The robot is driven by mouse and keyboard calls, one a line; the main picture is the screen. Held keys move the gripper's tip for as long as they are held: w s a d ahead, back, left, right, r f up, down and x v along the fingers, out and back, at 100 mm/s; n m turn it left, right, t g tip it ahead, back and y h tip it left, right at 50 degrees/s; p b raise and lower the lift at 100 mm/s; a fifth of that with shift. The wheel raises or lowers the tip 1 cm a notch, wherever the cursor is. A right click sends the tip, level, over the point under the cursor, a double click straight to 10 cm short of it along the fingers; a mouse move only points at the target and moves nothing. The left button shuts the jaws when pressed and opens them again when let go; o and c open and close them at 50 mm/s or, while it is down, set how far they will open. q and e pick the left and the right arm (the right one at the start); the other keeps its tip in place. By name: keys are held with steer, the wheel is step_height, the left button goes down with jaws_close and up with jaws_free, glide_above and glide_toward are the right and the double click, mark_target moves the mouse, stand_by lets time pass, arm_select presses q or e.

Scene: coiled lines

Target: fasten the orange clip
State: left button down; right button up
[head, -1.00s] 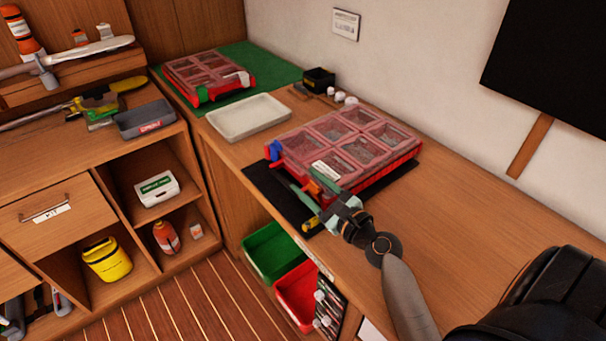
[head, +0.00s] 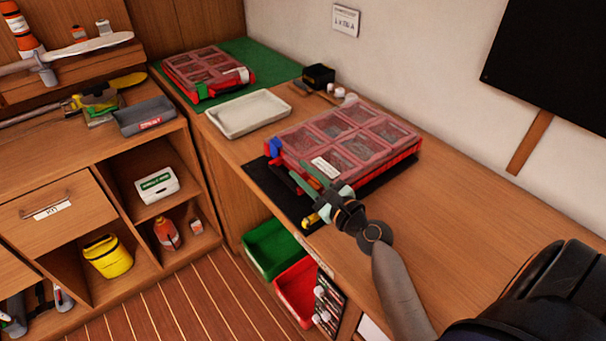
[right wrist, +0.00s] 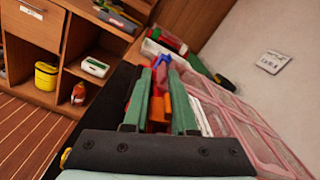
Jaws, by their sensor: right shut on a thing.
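The organizer box (head: 350,139) has a red base and a clear pinkish lid lying down over its compartments. A blue clip (head: 276,148) is at its left front corner. My right gripper (head: 309,174) is at the box's front edge, near the white label (head: 325,167). In the right wrist view, the orange clip (right wrist: 167,106) shows between the green fingers of my right gripper (right wrist: 160,88), which is shut on it. In the head view the fingers hide the clip, and I cannot tell whether it is latched. My left gripper is not in view.
The box stands on a black mat (head: 272,193) on the wooden counter. A white tray (head: 248,113) and a second red box (head: 206,72) on a green mat are farther back. Green (head: 270,249) and red (head: 297,290) bins are below the counter edge.

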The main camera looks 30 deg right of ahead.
mark_target(321, 186)
steer(key=shift+a+f, duration=0.2)
steer(key=shift+a, duration=0.1)
jaws_close()
steer(key=shift+d+r+m+p, duration=0.25)
steer(key=shift+m+p, duration=0.25)
steer(key=shift+p, duration=0.2)
steer(key=shift+d+m+p, duration=0.15)
steer(key=shift+m+p, duration=0.15)
steer(key=shift+m, duration=0.1)
steer(key=shift+d+f+m, duration=0.1)
steer(key=shift+d+m, duration=0.1)
steer(key=shift+m, duration=0.3)
steer(key=o, duration=0.8)
jaws_free()
steer(key=shift+d, duration=0.1)
steer(key=s, duration=0.4)
steer(key=s+b, duration=0.1)
steer(key=s, duration=0.1)
steer(key=shift+d, duration=0.25)
steer(key=shift+s, duration=0.7)
